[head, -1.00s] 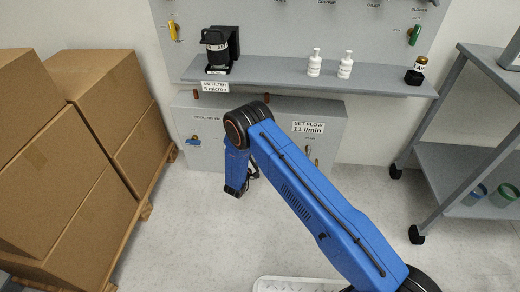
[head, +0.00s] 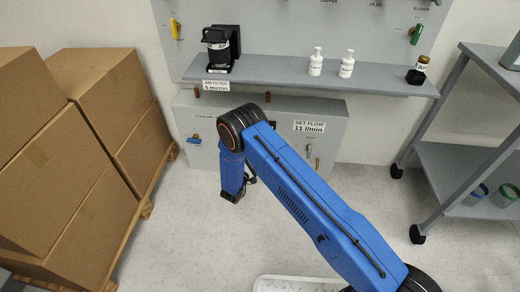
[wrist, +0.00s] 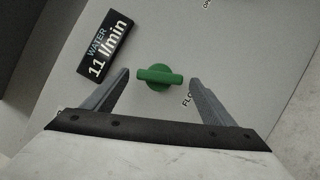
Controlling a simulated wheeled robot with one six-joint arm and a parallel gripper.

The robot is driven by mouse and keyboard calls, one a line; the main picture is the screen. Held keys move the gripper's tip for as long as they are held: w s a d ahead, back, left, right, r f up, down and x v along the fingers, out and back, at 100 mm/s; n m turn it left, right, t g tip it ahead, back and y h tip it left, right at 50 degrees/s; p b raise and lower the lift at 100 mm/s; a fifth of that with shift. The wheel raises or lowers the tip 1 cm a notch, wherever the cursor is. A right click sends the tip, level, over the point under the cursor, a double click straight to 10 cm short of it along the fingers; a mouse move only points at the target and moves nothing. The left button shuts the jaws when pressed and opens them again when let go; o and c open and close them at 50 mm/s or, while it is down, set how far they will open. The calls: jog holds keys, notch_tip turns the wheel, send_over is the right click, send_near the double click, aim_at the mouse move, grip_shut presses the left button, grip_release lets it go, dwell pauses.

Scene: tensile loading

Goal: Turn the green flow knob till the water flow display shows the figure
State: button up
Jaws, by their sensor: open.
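The green flow knob (wrist: 160,77) shows in the wrist view on the grey panel, its grip bar lying roughly level across the picture. The dark water flow display (wrist: 106,46) is up and left of it and reads 11 l/min. My gripper (wrist: 160,80) is open, one finger on each side of the knob, with visible gaps to both. The knob is not held. In the head view my arm hides the knob and most of the display, and my gripper cannot be made out.
A "SET FLOW 11 l/min" sign (head: 310,126) is on the grey cabinet (head: 335,150). A shelf (head: 290,74) with bottles overhangs it. Cardboard boxes (head: 60,170) stand left, a grey cart (head: 455,150) right. Floor between is clear.

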jog(key=v, duration=1.4)
